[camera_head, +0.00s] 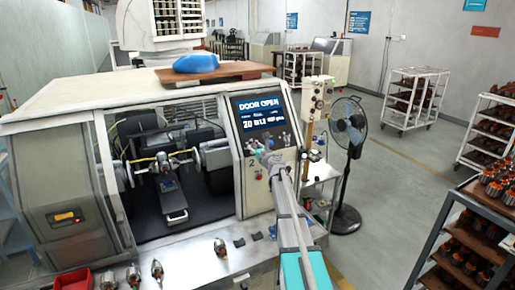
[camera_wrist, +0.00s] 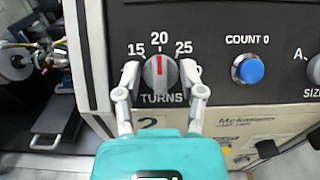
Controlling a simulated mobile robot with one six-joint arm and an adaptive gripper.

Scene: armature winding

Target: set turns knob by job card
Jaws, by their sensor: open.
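In the wrist view the turns knob (camera_wrist: 160,76) is a round grey dial with a red pointer line straight up at 20. The marks 15, 20 and 25 are printed around it, with TURNS below. My gripper (camera_wrist: 160,72) is open, with one finger at each side of the knob; I cannot tell whether they touch it. In the head view my gripper (camera_head: 264,156) is at the machine's control panel and hides the knob. The screen (camera_head: 261,112) above reads DOOR OPEN, with a line beginning 20 below. I cannot make out a job card.
A blue COUNT 0 button (camera_wrist: 249,69) sits right of the knob, and a SIZE knob (camera_wrist: 315,68) is at the picture's right edge. A red button (camera_head: 258,177) is low on the panel. A black fan (camera_head: 350,128) stands right of the machine.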

